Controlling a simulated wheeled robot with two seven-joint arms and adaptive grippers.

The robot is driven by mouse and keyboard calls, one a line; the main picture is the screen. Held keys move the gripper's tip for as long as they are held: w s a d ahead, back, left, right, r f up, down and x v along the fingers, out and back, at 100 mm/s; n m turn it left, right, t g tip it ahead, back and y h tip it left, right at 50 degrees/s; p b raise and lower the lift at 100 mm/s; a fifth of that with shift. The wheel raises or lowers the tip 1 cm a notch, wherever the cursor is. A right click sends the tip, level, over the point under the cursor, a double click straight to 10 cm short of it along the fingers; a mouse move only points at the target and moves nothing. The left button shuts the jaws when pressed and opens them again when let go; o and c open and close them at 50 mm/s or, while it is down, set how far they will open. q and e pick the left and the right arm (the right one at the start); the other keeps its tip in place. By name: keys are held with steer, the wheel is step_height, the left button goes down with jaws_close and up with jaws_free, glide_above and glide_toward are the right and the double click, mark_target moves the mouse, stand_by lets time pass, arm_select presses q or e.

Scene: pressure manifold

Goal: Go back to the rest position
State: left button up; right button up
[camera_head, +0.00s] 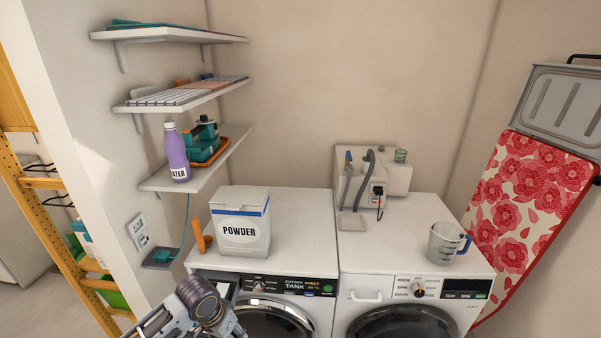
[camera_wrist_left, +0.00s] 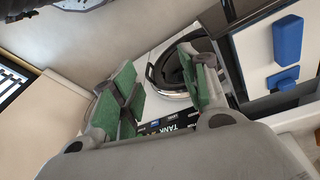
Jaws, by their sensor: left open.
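My left gripper (camera_head: 226,328) shows at the bottom of the head view, in front of the left washing machine (camera_head: 300,268) and near its left front corner. Its fingertips are partly cut off there. In the left wrist view my left gripper (camera_wrist_left: 165,92) has its two green-padded fingers apart, with nothing between them. Behind the fingers are the washer's round door (camera_wrist_left: 172,75) and its dark panel with the word TANK. My right gripper is in neither view.
A POWDER box (camera_head: 241,226) stands on the left washer. A grey jug (camera_head: 444,243) and a grey-white unit with hoses (camera_head: 398,178) stand on the right machine. Wall shelves (camera_head: 215,155) at left hold a purple bottle (camera_head: 176,155). An ironing board (camera_head: 535,190) leans at right.

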arm_select(q)
steer(key=shift+s+d+t, duration=0.9)
steer(key=shift+s+d, duration=0.7)
steer(key=shift+s, duration=1.95)
steer(key=shift+s+a+r+n+y, duration=0.7)
steer(key=shift+s+a+n, duration=0.5)
steer(key=shift+s+a, duration=1.85)
step_height(320, 180, down, 32)
steer(key=s, duration=0.2)
steer(key=s+a+f+g, duration=0.1)
steer(key=s+a+f, duration=0.1)
steer(key=s+f, duration=0.8)
steer(key=s+a+f+g, duration=0.1)
steer(key=s+a+f, duration=0.1)
steer(key=s+f, duration=0.8)
steer(key=s, duration=0.3)
steer(key=shift+a+f, duration=0.15)
steer(key=shift+f, duration=0.25)
